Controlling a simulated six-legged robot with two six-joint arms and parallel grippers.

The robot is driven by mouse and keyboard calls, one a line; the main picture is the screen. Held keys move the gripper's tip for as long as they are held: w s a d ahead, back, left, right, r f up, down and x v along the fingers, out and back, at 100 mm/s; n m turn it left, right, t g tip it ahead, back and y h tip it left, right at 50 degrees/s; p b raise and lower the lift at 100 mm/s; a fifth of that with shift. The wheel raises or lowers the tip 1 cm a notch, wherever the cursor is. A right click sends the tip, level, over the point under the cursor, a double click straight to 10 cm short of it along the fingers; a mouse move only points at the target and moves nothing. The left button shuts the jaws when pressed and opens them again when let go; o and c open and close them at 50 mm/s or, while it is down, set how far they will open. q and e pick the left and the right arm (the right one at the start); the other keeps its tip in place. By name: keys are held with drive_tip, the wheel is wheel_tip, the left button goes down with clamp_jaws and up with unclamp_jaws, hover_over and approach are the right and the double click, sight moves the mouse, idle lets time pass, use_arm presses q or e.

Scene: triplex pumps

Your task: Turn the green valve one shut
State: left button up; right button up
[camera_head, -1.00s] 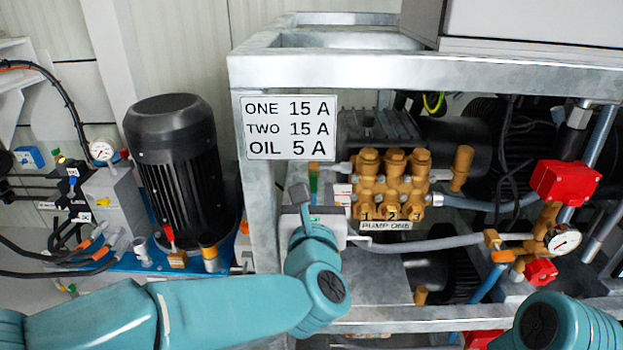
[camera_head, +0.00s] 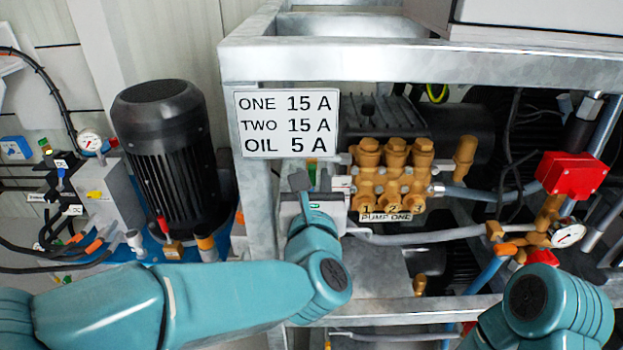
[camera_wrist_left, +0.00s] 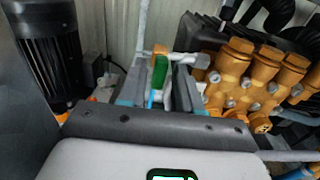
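The green valve (camera_head: 311,173) is at the frame post left of pump one, partly hidden behind my left gripper. In the left wrist view its green handle (camera_wrist_left: 160,72) stands upright on a brass and grey pipe fitting. My left gripper (camera_head: 311,184) is at the valve, its fingers on either side of the handle. The fingers (camera_wrist_left: 159,88) look apart, with a light strip visible between the handle and the right finger. I cannot tell whether either finger touches it. My right arm shows at the lower right, but its gripper is out of view.
The brass pump one (camera_head: 392,178) sits close on the right of the valve. A galvanized frame (camera_head: 258,205) with a white label sign (camera_head: 286,123) surrounds it. A black motor (camera_head: 168,150) stands at the left. Red valve parts (camera_head: 571,175) and a gauge (camera_head: 569,234) are at the right.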

use_arm(q)
clamp_jaws()
drive_tip(key=shift+m, duration=0.3)
use_arm(e)
drive_tip(key=shift+f, duration=0.2)
use_arm(q)
drive_tip(key=shift+b, duration=0.35)
drive_tip(key=m+b, duration=0.1)
drive_tip(key=m, duration=0.2)
drive_tip(key=shift+d+m, duration=0.1)
drive_tip(key=shift+m, duration=0.2)
drive_tip(key=m, duration=0.3)
drive_tip(key=shift+m+b, duration=0.3)
drive_tip(key=m, duration=0.4)
drive_tip(key=shift+d+m+p, duration=0.1)
drive_tip(key=shift+m+p, duration=0.2)
drive_tip(key=m+p, duration=0.1)
drive_tip(key=m, duration=0.4)
drive_tip(key=shift+f+p, duration=0.1)
drive_tip(key=shift+p, duration=0.2)
use_arm(e)
drive_tip(key=shift+s+r, duration=0.1)
drive_tip(key=shift+r, duration=0.05)
use_arm(q)
drive_tip(key=shift+m, duration=0.4)
